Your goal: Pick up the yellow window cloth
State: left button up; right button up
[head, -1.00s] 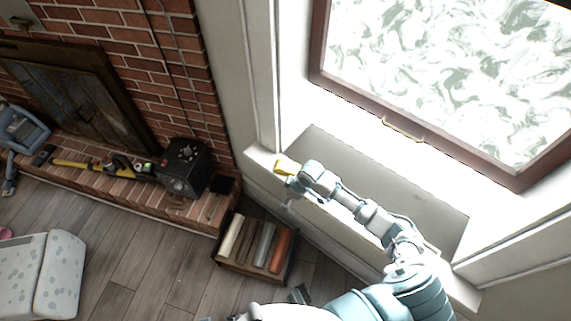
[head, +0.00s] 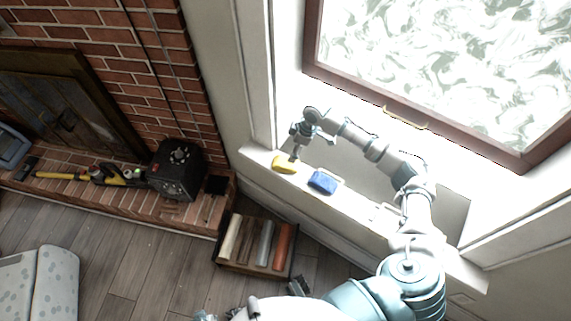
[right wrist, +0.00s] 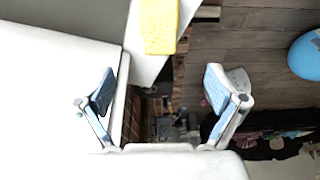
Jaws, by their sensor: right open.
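The yellow window cloth (head: 284,164) lies on the white window sill at its left end. It also shows at the top of the right wrist view (right wrist: 159,25), beyond the fingers and a little above the middle line between them. My right gripper (head: 297,153) is close to the cloth in the head view, on its window side, and seems above the sill. In the right wrist view its two fingers (right wrist: 160,90) are spread wide with nothing between them. My left gripper cannot be made out.
A blue block-like item (head: 323,182) lies on the sill just right of the cloth. The window frame (head: 440,134) with its handle rises behind the arm. Below stand a wooden crate (head: 222,262) of coloured rolls and a black box (head: 178,172) on the brick hearth.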

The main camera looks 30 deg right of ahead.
send_over(287, 162)
jog(key=f, duration=0.3)
jog(key=d+f, duration=0.1)
jog(key=f, duration=0.1)
jog(key=shift+s+b, duration=0.25)
jog(key=shift+b, duration=0.15)
jog(key=shift+a+f, duration=0.35)
jog(key=shift+f, duration=0.05)
jog(key=x, duration=0.1)
jog(key=b+x, duration=0.1)
jog(key=x, duration=0.2)
jog(key=shift+d+f, duration=0.3)
jog(key=shift+f, duration=0.1)
jog(key=shift+d+f, duration=0.1)
jog(key=shift+d, duration=0.05)
jog(key=c, duration=1.2)
pick_arm(q)
notch_tip(287, 162, up, 7)
jog(key=shift+w+a+f, duration=0.15)
jog(key=shift+w+a, duration=0.05)
jog(key=shift+w, duration=0.05)
pick_arm(e)
jog(key=shift+c, duration=0.2)
